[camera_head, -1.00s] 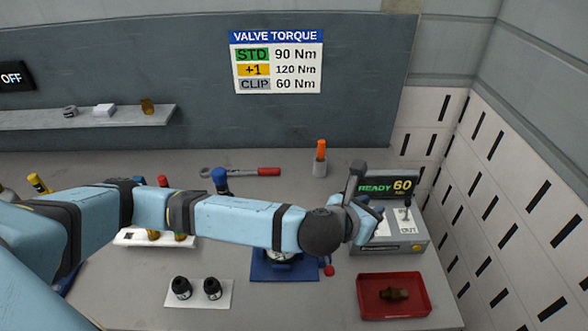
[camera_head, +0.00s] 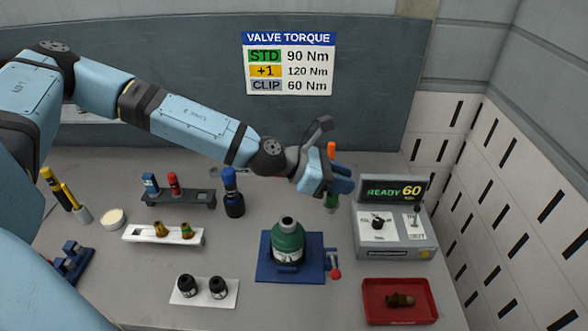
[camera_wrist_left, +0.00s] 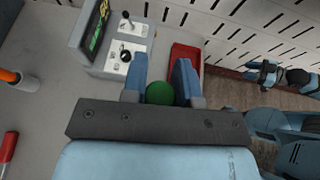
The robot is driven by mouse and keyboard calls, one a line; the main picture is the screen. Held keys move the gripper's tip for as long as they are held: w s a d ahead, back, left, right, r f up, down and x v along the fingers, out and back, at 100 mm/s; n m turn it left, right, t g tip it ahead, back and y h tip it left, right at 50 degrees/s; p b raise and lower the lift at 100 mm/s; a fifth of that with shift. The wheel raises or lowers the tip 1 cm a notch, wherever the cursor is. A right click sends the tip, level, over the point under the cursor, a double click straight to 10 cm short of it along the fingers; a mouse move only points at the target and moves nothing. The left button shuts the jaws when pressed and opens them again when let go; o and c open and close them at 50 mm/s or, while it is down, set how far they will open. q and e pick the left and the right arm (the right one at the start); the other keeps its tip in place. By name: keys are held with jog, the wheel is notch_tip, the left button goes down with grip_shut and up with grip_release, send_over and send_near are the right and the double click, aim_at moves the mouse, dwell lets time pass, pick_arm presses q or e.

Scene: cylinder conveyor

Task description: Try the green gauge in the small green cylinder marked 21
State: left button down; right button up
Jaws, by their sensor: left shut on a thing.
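My left gripper (camera_head: 343,180) is shut on the green gauge (camera_head: 332,202), which hangs below the fingers above the back of the table. In the left wrist view the round green end of the gauge (camera_wrist_left: 160,92) shows between the two blue fingers. The green cylinder (camera_head: 288,240) stands upright on a blue base plate (camera_head: 262,268), in front and to the left of the gripper, with a dark hole in its top. The gauge is apart from it. I cannot read its number. My right gripper (camera_wrist_left: 262,74) shows small at the right of the left wrist view; its jaws are unclear.
A grey torque unit (camera_head: 392,245) reading READY 60 stands at right, behind a red tray (camera_head: 370,316) with a brown fitting. A rack (camera_head: 200,199) with blue and red gauges, a blue-topped dark bottle (camera_head: 234,205) and a white tray (camera_head: 140,236) stand left.

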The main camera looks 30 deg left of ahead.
pick_arm(q)
jog(key=s+a+m+g+h, duration=0.2)
jog(key=s+a+m+g, duration=0.2)
jog(key=a, duration=0.5)
notch_tip(320, 180, down, 6)
jog(key=b, duration=0.4)
jog(key=shift+r, duration=0.25)
dwell(0.3)
jog(key=shift+a, duration=0.1)
dwell(0.4)
jog(key=shift+b, duration=0.35)
jog(key=shift+f+b, duration=0.3)
jog(key=shift+b, duration=0.05)
